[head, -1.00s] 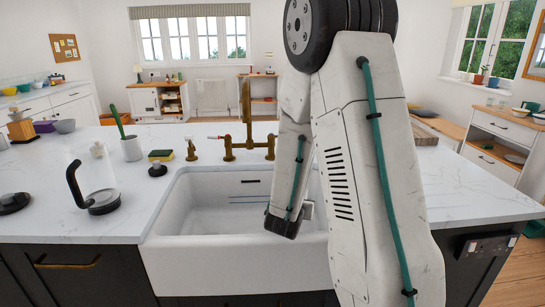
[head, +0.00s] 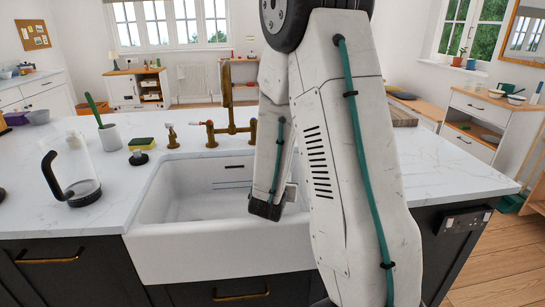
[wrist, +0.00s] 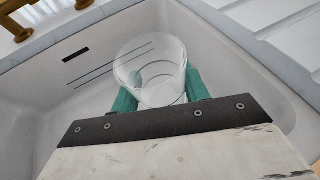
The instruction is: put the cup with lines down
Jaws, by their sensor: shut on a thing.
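A clear glass cup (wrist: 150,75) is between the teal fingers of my gripper (wrist: 160,91) in the wrist view. The gripper is shut on it. The cup is above or inside the white sink (wrist: 60,115); whether it touches the basin floor I cannot tell. Faint curved lines show on or through its wall. In the head view the sink (head: 215,259) is in the middle, and my arm reaches down at its right side. The cup and my fingers are hidden there.
A brass tap (head: 229,128) stands behind the sink. To the left on the marble counter (head: 110,205) are a glass jug with a black handle (head: 70,180), a white pot (head: 110,138) with a green brush, and a sponge (head: 141,143). The counter right of the sink looks mostly clear.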

